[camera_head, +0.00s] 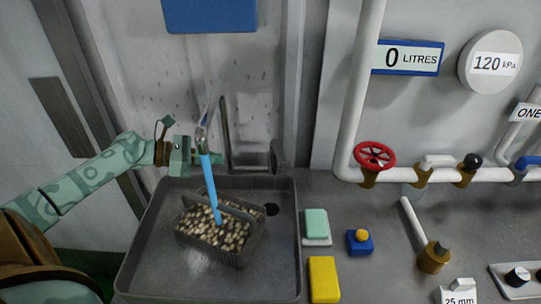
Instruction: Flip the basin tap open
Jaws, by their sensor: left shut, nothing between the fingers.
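The grey basin (145,235) stands at the lower left. The tap (206,118) rises at its back, with a thin grey lever or spout tilted up. A light-blue stream (210,185) runs from the tap down into a mesh basket (240,250) of pebbles in the basin. My left gripper (188,155) comes in from the left and is shut, close beside the tap on its left. I cannot tell whether it touches the tap. My right gripper is not in view.
A red valve wheel (375,155) sits on the white pipe (350,120) to the right. A green block (316,224), a yellow block (323,278) and a blue box with a yellow knob (360,241) lie right of the basin. A gauge sign reads 0 LITRES (408,58).

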